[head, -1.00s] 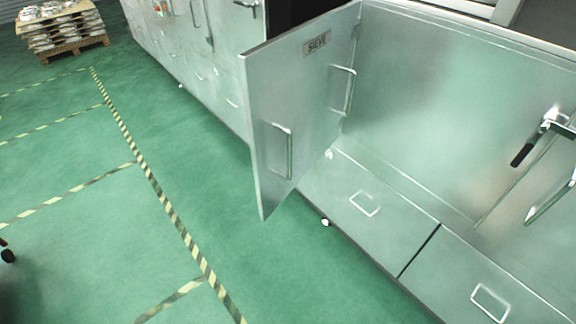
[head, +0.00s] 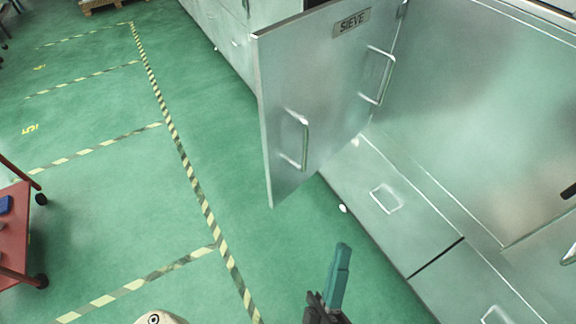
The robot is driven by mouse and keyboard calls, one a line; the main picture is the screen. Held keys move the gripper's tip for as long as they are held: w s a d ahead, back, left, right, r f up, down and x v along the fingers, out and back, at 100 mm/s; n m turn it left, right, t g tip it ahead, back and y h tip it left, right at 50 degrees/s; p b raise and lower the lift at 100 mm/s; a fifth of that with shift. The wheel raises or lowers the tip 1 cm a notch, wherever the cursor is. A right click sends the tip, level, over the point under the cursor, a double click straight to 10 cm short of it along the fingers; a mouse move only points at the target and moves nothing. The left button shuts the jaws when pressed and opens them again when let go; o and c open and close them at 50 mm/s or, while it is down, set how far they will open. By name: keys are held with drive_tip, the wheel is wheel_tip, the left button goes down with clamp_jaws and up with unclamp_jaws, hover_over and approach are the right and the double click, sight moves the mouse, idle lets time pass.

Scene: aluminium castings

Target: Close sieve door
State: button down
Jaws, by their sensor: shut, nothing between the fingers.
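The sieve door (head: 292,110) is a metal panel labelled SIEVE, with two bar handles, one near its free edge and one nearer the hinge side. It stands open, swung out from the metal cabinet (head: 480,120). My gripper (head: 343,250) shows at the bottom middle, dark with teal fingers. It is shut and empty, and looks apart from the door, below its lower edge in the picture.
Low drawers with handles (head: 386,198) run along the cabinet base. Green floor with striped tape (head: 185,165) lies free left of the door. A red cart (head: 12,235) stands at the left edge. A small white object (head: 342,208) is on the floor by the cabinet.

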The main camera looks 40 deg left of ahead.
drive_tip(key=w+a+r+n+g+y, duration=0.1)
drive_tip(key=a+r+n+g+y, duration=0.3)
drive_tip(key=n+y, duration=0.6)
drive_tip(key=n+g+h, duration=0.2)
drive_tip(key=n+g, duration=1.6)
drive_tip(key=n, duration=0.7)
approach(277, 159)
drive_tip(key=a, duration=0.6)
drive_tip(key=shift+w+a+r, duration=0.1)
drive_tip(key=shift+w+a, duration=0.1)
drive_tip(key=shift+w, duration=0.1)
